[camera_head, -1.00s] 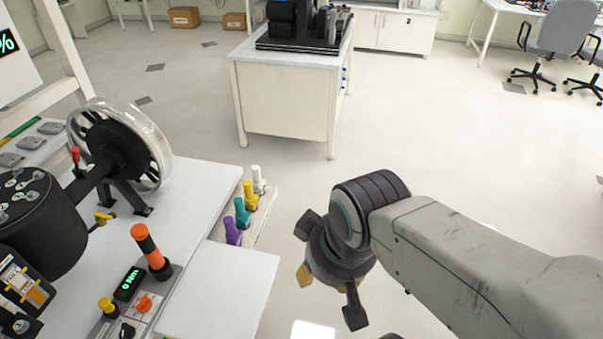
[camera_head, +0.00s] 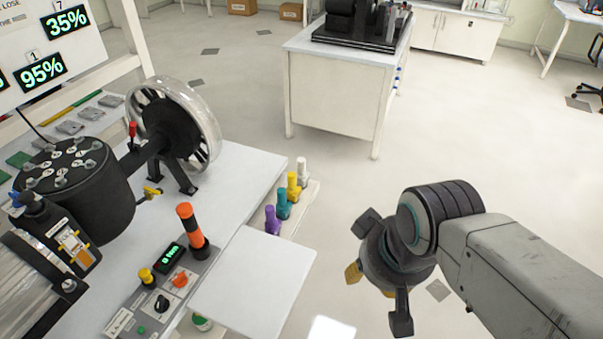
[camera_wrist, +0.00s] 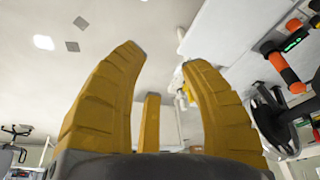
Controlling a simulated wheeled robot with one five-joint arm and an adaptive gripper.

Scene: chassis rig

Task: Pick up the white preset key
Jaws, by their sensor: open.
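The white preset key (camera_head: 302,170) stands upright at the far end of a row of coloured keys, on a narrow pale ledge beside the workbench. Nearest it is the yellow key (camera_head: 293,186), then the teal key (camera_head: 283,205) and the purple key (camera_head: 271,220). My gripper (camera_head: 371,284) hangs to the right of the row and nearer the camera, apart from the keys, over the floor. In the wrist view its yellow fingers (camera_wrist: 163,55) are spread with nothing between them. Small white and yellow parts show beside the right finger, which partly hides them; I cannot tell which key is which there.
The white workbench (camera_head: 235,165) at left carries a clear-rimmed wheel (camera_head: 178,120), a black drum (camera_head: 75,190) and an orange-black handle (camera_head: 191,230). A flat white panel (camera_head: 255,275) juts out before the keys. Another table (camera_head: 335,95) stands behind. Floor between is clear.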

